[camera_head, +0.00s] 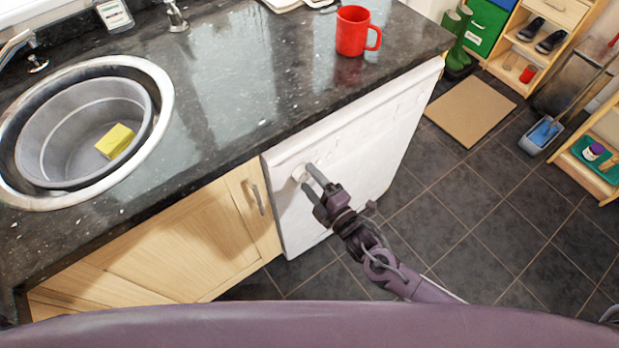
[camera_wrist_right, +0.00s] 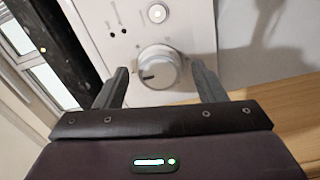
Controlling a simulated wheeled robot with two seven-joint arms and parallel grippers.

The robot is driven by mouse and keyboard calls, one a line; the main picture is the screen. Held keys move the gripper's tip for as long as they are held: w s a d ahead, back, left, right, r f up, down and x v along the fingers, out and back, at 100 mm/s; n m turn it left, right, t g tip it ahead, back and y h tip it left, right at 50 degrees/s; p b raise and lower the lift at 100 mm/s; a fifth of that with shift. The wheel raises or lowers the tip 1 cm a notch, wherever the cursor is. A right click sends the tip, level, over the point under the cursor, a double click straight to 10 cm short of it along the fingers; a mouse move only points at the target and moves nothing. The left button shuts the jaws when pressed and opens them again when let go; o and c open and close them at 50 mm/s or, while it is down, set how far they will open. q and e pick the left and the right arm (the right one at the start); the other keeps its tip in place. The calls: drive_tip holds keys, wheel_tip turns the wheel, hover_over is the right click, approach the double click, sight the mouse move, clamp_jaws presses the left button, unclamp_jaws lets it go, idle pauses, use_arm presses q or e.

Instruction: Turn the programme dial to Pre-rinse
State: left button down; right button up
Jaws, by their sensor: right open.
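The programme dial (camera_wrist_right: 160,67) is a round, pale knob on the white appliance front (camera_head: 345,150). In the head view the dial (camera_head: 300,173) is small and partly behind my fingers. In the wrist view its dark pointer mark faces left and slightly down; I cannot read any programme names. My right gripper (camera_head: 312,180) is open at the appliance's upper left. In the wrist view its two fingers (camera_wrist_right: 160,80) stand on the left and right of the dial, with gaps visible in the picture. I cannot tell how deep they reach around it. My left gripper is not in view.
A round, lit button (camera_wrist_right: 157,13) is above the dial in the wrist view. The dark worktop (camera_head: 235,85) overhangs the appliance and carries a red mug (camera_head: 351,36). A cupboard handle (camera_head: 257,198) is left of the appliance.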

drive_tip(key=v, duration=0.6)
drive_tip(key=shift+s+d, duration=0.2)
drive_tip(key=shift+s, duration=0.05)
drive_tip(key=s+d+f+m+g+h, duration=0.35)
drive_tip(key=d+f+m, duration=0.3)
drive_tip(key=f, duration=0.65)
drive_tip(key=s+d+f+m+g+h, duration=0.2)
drive_tip(key=d+f+m+h, duration=0.3)
drive_tip(key=d+f, duration=0.5)
drive_tip(key=s+f+m+g, duration=0.2)
drive_tip(key=s+f, duration=0.3)
drive_tip(key=s, duration=0.4)
drive_tip(key=s+d+f+m+g+h, duration=0.1)
drive_tip(key=s+f+m+g, duration=0.2)
drive_tip(key=s, duration=0.5)
drive_tip(key=s+f+m+g+h, duration=0.1)
drive_tip(key=s+f+m+g, duration=0.2)
drive_tip(key=s+f, duration=0.5)
drive_tip(key=shift+s+d+m, duration=0.4)
drive_tip(key=shift+s+m, duration=0.25)
drive_tip(key=shift+s, duration=0.15)
